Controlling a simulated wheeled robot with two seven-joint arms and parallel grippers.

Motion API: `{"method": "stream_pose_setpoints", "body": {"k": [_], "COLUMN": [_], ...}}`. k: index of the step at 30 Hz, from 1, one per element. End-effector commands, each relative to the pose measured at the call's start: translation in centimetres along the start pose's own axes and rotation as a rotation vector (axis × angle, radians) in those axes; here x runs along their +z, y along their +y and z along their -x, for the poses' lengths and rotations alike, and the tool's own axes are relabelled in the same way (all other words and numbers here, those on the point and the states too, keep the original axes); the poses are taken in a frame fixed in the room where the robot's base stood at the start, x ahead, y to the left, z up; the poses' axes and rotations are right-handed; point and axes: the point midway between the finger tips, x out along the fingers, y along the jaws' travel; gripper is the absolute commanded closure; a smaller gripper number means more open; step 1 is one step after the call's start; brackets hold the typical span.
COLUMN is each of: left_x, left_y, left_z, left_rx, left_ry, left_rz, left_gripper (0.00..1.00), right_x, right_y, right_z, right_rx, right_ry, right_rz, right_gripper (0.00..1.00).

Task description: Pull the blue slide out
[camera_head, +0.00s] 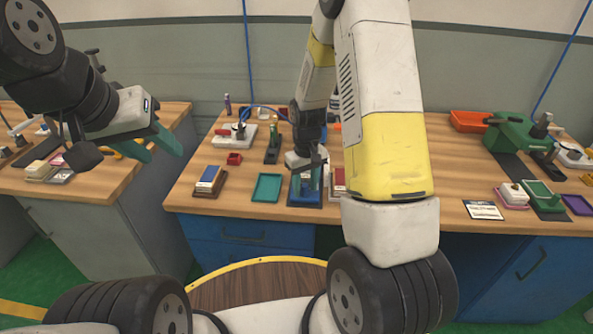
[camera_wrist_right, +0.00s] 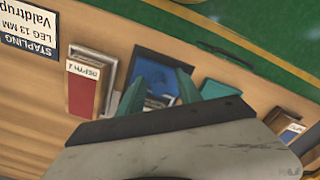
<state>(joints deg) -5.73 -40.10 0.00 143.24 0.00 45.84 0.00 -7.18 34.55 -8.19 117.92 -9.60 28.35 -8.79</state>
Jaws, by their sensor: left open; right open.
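A blue, tray-like piece on a dark base (camera_head: 296,199) lies on the middle bench, under my right gripper (camera_head: 307,180). In the right wrist view this blue piece (camera_wrist_right: 155,74) sits beyond the two green fingertips (camera_wrist_right: 162,80), which are apart; small pale parts show between them. Whether the fingers touch anything is unclear. Another blue-topped block (camera_head: 209,177) in a brown holder lies further left; it also shows in the right wrist view (camera_wrist_right: 291,133). Which blue piece is the slide is not clear. My left gripper (camera_head: 153,147) is open and empty, over the gap between benches.
A teal tray (camera_head: 267,188) lies just left of the blue piece, and a red-topped block (camera_wrist_right: 82,94) on its other side. A small red box (camera_head: 234,158) and tools stand behind. A sign (camera_head: 483,210) lies on the right. Bare wood separates the front items.

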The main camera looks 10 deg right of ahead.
Motion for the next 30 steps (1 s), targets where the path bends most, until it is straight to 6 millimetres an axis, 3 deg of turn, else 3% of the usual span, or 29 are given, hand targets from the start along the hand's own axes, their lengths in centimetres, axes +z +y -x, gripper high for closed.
{"method": "stream_pose_setpoints", "body": {"k": [12,26,30], "left_x": [0.0,0.0,0.0], "left_y": [0.0,0.0,0.0], "left_z": [0.0,0.0,0.0], "left_rx": [0.0,0.0,0.0], "left_ry": [0.0,0.0,0.0], "left_rz": [0.0,0.0,0.0], "left_gripper": [0.59,0.59,0.59], "right_x": [0.0,0.1,0.7], "right_y": [-0.1,-0.1,-0.3], "right_z": [6.5,7.5,10.2], "right_rx": [0.0,-0.001,-0.007], "right_ry": [0.002,0.003,0.046], "right_rz": [0.001,-0.001,-0.022], "right_gripper": [0.59,0.59,0.59]}}
